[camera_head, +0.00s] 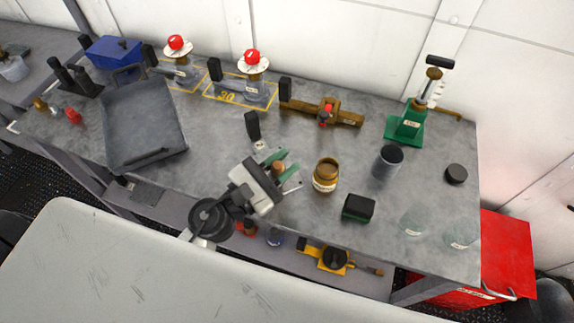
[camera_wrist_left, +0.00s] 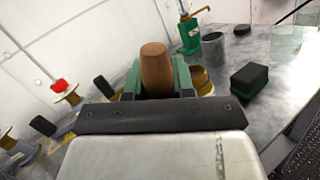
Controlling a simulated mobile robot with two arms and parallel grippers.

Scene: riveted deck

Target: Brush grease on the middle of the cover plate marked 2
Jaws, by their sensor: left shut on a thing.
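My left gripper (camera_head: 283,166) is over the middle of the grey bench, its green-padded fingers shut on a brown wooden handle (camera_head: 277,170). The same handle (camera_wrist_left: 156,68) stands between the fingers in the wrist view; its lower end is hidden, so I cannot see bristles. A brown jar with a pale label (camera_head: 326,175), which looks like a grease pot, stands open just right of the gripper, apart from it. I cannot make out a cover plate marked 2; a small pale marked piece (camera_head: 261,147) lies beside the gripper, partly hidden. My right gripper is not in view.
A grey tray (camera_head: 143,125) lies left. Red-knobbed valves (camera_head: 253,63) and a brass valve (camera_head: 322,112) stand at the back. A green pump (camera_head: 407,125), dark cup (camera_head: 387,161), black-green block (camera_head: 358,208) and clear glasses (camera_head: 461,235) are right.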

